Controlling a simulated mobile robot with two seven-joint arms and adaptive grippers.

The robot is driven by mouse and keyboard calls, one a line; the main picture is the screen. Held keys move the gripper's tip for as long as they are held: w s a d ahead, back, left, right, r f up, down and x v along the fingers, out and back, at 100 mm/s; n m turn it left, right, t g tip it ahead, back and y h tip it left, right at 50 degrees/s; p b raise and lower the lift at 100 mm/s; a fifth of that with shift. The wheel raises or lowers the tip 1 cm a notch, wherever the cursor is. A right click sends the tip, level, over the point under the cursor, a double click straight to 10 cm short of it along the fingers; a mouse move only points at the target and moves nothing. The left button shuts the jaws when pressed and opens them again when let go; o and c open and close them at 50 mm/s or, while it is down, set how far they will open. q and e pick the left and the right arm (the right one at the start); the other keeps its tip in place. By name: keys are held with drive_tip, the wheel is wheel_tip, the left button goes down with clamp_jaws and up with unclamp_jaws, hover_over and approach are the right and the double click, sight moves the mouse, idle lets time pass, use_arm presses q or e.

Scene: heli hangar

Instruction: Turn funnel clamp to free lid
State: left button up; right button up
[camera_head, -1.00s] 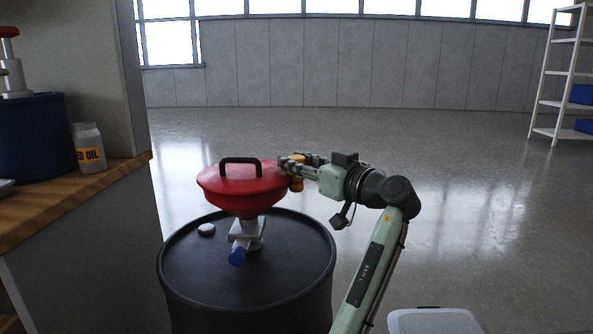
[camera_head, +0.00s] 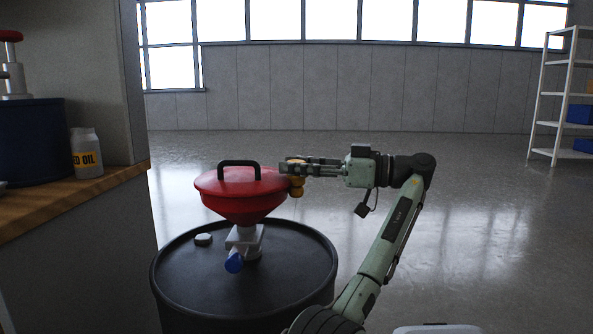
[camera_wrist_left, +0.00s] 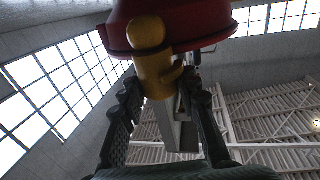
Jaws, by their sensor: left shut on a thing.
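The red funnel (camera_head: 235,207) stands upright on a white valve with a blue handle (camera_head: 234,261), on the dark drum. Its red lid (camera_head: 210,183) with a black handle (camera_head: 238,164) sits on top. The yellow clamp (camera_head: 297,187) is at the funnel's right rim. My left gripper (camera_head: 290,168) reaches in from the right, shut on the clamp, its fingers partly hiding it. In the left wrist view the clamp (camera_wrist_left: 152,68) shows between the fingers, below the red rim (camera_wrist_left: 195,30). My right gripper is out of view.
The black drum (camera_head: 190,285) carries a white cap (camera_head: 203,239) left of the valve. A wooden counter (camera_head: 110,186) with an oil bottle (camera_head: 86,155) stands at left. A white shelf (camera_head: 540,125) is far right. The floor behind is open.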

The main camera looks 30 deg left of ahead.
use_arm(q)
drive_tip(key=shift+n+g+h, duration=0.3)
drive_tip(key=shift+n+g, duration=0.1)
drive_tip(key=shift+g, duration=0.2)
drive_tip(key=o, duration=1.2)
drive_tip(key=shift+v, duration=3.75)
